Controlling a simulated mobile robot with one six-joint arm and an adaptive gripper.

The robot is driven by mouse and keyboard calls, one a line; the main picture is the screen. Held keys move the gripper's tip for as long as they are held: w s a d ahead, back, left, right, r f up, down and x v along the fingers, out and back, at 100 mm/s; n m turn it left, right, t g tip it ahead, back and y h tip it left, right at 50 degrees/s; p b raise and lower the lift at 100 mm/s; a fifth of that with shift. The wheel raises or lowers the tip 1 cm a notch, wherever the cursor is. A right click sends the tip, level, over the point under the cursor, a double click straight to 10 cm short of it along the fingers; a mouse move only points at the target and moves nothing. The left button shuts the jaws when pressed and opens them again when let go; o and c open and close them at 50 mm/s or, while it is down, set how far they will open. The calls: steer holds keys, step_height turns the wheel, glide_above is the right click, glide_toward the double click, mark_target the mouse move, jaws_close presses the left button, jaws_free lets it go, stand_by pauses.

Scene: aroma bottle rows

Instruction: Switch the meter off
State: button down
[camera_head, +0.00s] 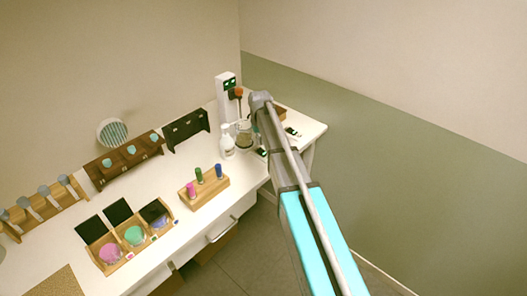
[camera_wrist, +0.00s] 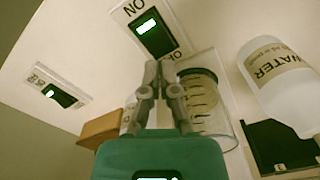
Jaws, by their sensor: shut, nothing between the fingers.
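A white upright device with a green-lit display (camera_head: 228,84), which may be the meter, stands at the back of the table in the head view. In the wrist view, a switch panel (camera_wrist: 148,28) has a black rocker with a green light, one end marked "NO" and the other partly hidden lettering. A second black switch with a green light (camera_wrist: 60,95) is at the left. I cannot tell which one belongs to the meter. My gripper (camera_wrist: 161,68) is shut and empty, its fingertips just below the first panel in the picture. In the head view my arm hides it.
A glass beaker (camera_wrist: 205,100) stands close right of my fingers, with a white water bottle (camera_wrist: 275,80) beyond it. A wooden block (camera_wrist: 102,130) is at the left. In the head view, a rack with coloured vials (camera_head: 204,186) and open boxes (camera_head: 126,238) stand towards the front.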

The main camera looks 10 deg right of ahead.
mark_target(260, 150)
steer(key=shift+f+b, duration=1.55)
steer(key=shift+f, duration=0.1)
stand_by(1.3)
steer(key=shift+r, duration=0.1)
steer(key=shift+r+p, duration=3.5)
steer(key=shift+p, duration=0.05)
steer(key=shift+s, duration=0.1)
steer(key=s+m, duration=0.1)
steer(key=s, duration=2.8)
steer(key=shift+d, duration=0.3)
